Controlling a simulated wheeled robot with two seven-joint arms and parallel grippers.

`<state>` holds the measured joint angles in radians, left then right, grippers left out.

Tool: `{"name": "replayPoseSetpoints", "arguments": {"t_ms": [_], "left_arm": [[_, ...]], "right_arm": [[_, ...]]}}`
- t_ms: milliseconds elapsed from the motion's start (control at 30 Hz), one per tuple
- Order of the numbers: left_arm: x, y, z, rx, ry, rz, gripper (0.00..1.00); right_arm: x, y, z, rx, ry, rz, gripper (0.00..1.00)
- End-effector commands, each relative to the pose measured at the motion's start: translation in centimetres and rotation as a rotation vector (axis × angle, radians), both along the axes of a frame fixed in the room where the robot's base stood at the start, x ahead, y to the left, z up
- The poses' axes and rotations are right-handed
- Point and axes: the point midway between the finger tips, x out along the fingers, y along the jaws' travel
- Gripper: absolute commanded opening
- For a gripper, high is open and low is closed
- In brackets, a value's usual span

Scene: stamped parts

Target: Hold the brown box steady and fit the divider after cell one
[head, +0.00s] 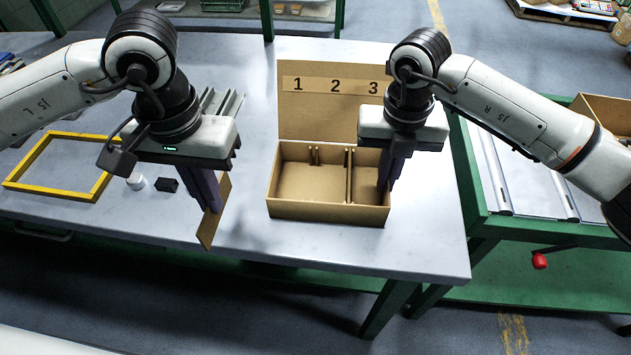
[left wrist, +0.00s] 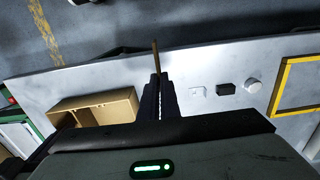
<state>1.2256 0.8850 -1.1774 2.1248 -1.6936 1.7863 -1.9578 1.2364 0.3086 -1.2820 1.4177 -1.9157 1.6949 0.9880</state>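The brown box (head: 330,211) stands open on the table, its raised lid (head: 330,112) marked 1, 2, 3. One divider (head: 349,175) stands in it between cells two and three. A small slotted guide (head: 314,156) shows on the back wall after cell one, with no divider there. My left gripper (head: 212,205) is shut on a brown divider (head: 209,230), held left of the box and apart from it. The divider shows edge-on in the left wrist view (left wrist: 155,58). My right gripper (head: 390,185) is at the box's right wall, fingers close together and seemingly pinching it.
A yellow frame (head: 60,184) lies at the table's left. A black block (head: 168,185) and a white round piece (head: 136,182) lie beside my left gripper. Grey ribbed parts (head: 222,101) stand behind it. A roller conveyor (head: 520,175) is at the right.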

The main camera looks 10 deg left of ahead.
Motion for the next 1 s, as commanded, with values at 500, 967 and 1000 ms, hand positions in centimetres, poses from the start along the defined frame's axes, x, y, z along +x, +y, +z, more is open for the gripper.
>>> {"name": "replayPoseSetpoints", "arguments": {"t_ms": [500,967,1000], "left_arm": [[0.0,0.0,0.0,0.0,0.0,0.0,0.0],[6.3,-5.7,3.1,-0.016,-0.011,0.025,0.0],[7.2,-6.8,3.7,-0.017,-0.01,0.028,0.0]], "right_arm": [[0.0,0.0,0.0,0.0,0.0,0.0,0.0],[0.0,0.0,0.0,0.0,0.0,0.0,0.0],[0.0,0.0,0.0,0.0,-0.001,0.0,0.0]]}}
